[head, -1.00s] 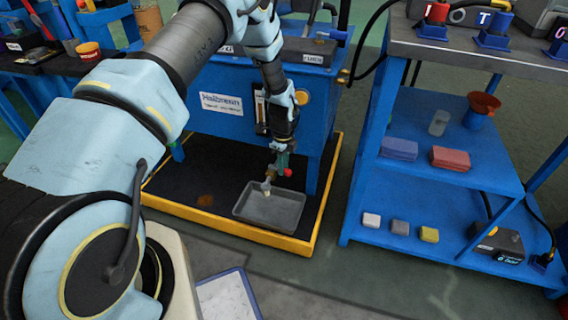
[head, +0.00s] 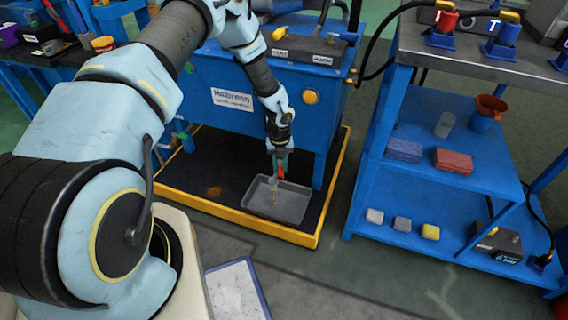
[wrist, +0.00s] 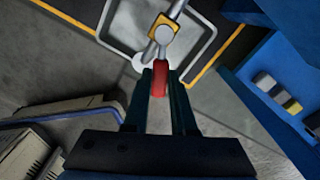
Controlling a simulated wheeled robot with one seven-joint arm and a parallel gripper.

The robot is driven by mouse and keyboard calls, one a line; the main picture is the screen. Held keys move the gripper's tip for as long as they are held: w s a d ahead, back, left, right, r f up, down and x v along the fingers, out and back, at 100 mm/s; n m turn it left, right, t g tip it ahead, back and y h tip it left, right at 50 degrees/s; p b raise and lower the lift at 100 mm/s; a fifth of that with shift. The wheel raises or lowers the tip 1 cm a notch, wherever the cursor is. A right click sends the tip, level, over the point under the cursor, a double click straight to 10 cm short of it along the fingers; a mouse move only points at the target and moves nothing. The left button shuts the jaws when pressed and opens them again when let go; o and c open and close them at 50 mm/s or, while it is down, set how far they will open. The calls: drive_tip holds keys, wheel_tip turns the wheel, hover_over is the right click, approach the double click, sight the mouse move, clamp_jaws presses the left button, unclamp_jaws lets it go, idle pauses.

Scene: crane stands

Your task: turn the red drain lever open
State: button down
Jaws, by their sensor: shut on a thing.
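The red drain lever (wrist: 160,78) is between the two fingers of my gripper (wrist: 163,85) in the wrist view, and my gripper is shut on it. The lever joins a metal valve with a yellow-brass middle (wrist: 163,28). In the head view my gripper (head: 280,160) points down above the grey drip tray (head: 293,206), with a bit of the red lever (head: 282,173) at its tips. A thin brownish streak (head: 275,196) runs down from the valve over the tray; I cannot tell surely whether it is liquid. The fingers hide part of the lever.
The blue tank (head: 232,98) stands on a black mat with a yellow edge (head: 262,231). A blue shelf unit (head: 400,170) holding bricks and blocks stands to the right. A clipboard (head: 236,290) is at the front. Grey floor lies between mat and shelf.

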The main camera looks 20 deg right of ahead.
drive_tip(key=m, duration=0.1)
drive_tip(key=a+m+p, duration=0.1)
drive_tip(key=m, duration=0.1)
drive_tip(key=shift+w+a, duration=0.15)
drive_tip(key=shift+w, duration=0.2)
drive_tip(key=shift+w+a+m, duration=0.15)
drive_tip(key=shift+m, duration=0.45)
drive_tip(key=shift+w+a+m, duration=0.1)
drive_tip(key=shift+a+m, duration=0.05)
drive_tip(key=shift+m, duration=0.45)
drive_tip(key=c, duration=0.7)
unclamp_jaws()
wheel_tip(320, 180, up, 11)
drive_tip(key=shift+f+p, duration=0.1)
drive_tip(key=shift+p, duration=0.8)
